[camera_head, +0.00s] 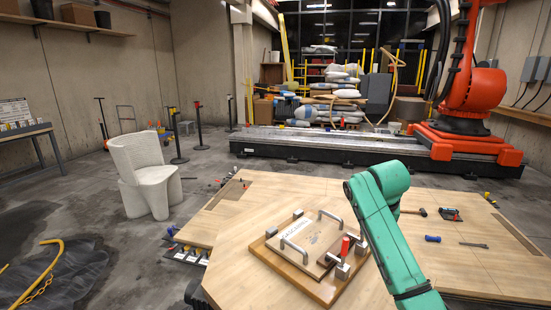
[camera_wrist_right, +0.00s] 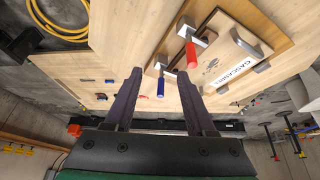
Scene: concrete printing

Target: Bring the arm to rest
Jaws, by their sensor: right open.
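My right arm (camera_head: 388,225), green, comes in from the lower right of the head view and bends over the table's right part. Its gripper is hidden from the head camera. In the right wrist view my right gripper (camera_wrist_right: 158,85) shows two dark fingers spread apart with nothing held between them. Beyond the fingertips lies a wooden board (camera_wrist_right: 272,30) with a pale labelled panel and metal handles. My left gripper is in neither view.
The wooden table (camera_head: 240,262) fills the front of the head view. The board (camera_head: 318,288) lies on it left of my arm. A hammer (camera_head: 414,212) and a blue tool (camera_head: 432,239) lie on the right. A white chair (camera_head: 146,172) and an orange robot (camera_head: 470,95) stand beyond.

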